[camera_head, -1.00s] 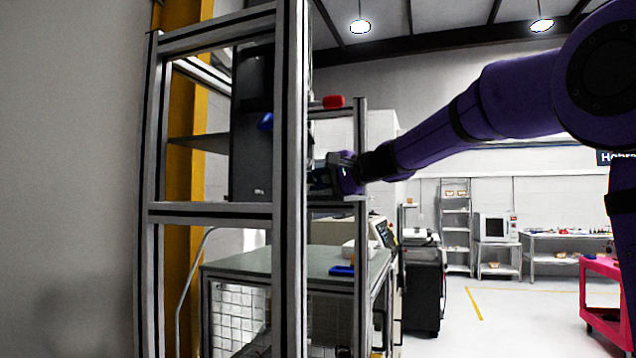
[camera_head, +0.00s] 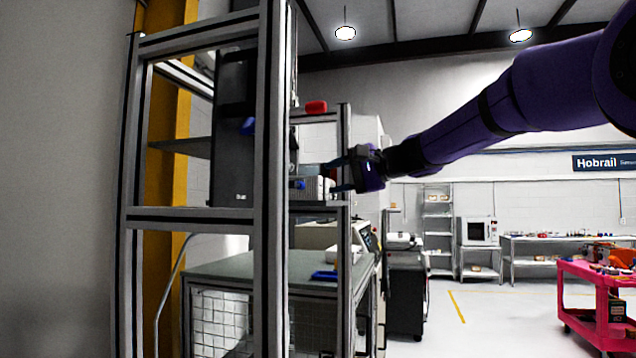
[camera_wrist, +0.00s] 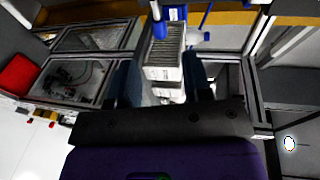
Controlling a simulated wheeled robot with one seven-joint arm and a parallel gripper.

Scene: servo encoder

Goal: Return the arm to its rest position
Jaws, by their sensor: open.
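My purple arm (camera_head: 520,90) reaches in from the right in the head view. My gripper (camera_head: 334,177) is at its end, beside the metal frame, with its two fingers apart. A white box-like unit (camera_head: 312,187) with a blue part sits on the frame's shelf just left of the fingertips. In the wrist view, the dark fingers of my gripper (camera_wrist: 163,88) stand either side of the near end of the ribbed white unit (camera_wrist: 165,62). Nothing shows clamped between them. Whether the fingertips still overlap the unit's end is hard to tell.
An upright aluminium frame (camera_head: 272,180) stands close on the left. A red part (camera_head: 316,107) sits on its upper bar. A green-grey table (camera_head: 225,267) is below. A pink cart (camera_head: 585,290) stands at the right. The floor between is open.

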